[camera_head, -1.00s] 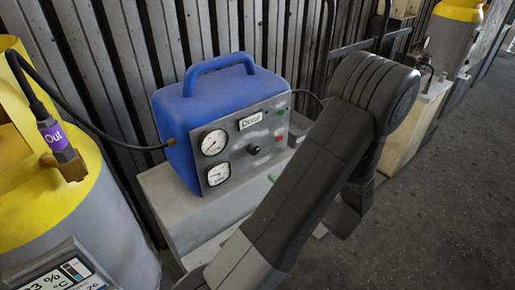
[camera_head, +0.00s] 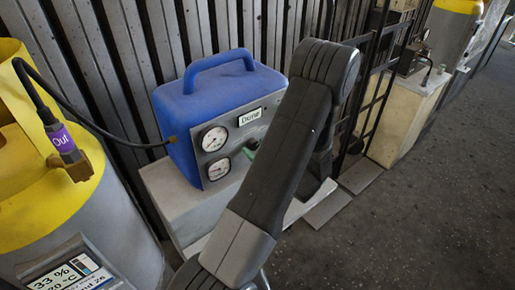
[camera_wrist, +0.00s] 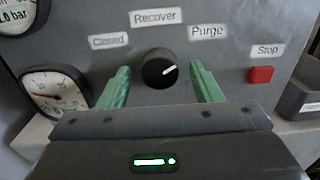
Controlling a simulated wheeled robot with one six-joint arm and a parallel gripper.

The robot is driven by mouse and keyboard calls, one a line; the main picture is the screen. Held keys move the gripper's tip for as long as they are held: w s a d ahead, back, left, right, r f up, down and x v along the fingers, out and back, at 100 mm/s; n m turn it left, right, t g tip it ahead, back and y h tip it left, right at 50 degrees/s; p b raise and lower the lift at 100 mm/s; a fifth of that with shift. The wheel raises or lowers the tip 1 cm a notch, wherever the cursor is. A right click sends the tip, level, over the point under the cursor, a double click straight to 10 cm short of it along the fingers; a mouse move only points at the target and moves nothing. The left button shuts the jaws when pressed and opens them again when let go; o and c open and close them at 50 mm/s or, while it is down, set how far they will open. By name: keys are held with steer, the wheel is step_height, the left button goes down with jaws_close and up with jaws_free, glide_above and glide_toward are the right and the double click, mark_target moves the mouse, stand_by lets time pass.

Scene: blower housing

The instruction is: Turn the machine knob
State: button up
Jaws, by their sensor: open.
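The machine is a blue box (camera_head: 205,90) with a handle and a grey front panel, standing on a pale block. My gripper (camera_wrist: 160,68) is open, with one green finger on each side of the knob and gaps visible between. I cannot tell how deep the fingertips reach. In the head view my arm covers much of the panel.
A red stop button (camera_wrist: 262,75) is right of the knob. Two gauges (camera_head: 213,139) sit on the panel's left. A yellow-topped cylinder (camera_head: 62,215) with a hose stands at the left, a dark cart frame (camera_head: 375,85) at the right. Floor at the right is clear.

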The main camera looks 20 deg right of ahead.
steer(key=c, duration=1)
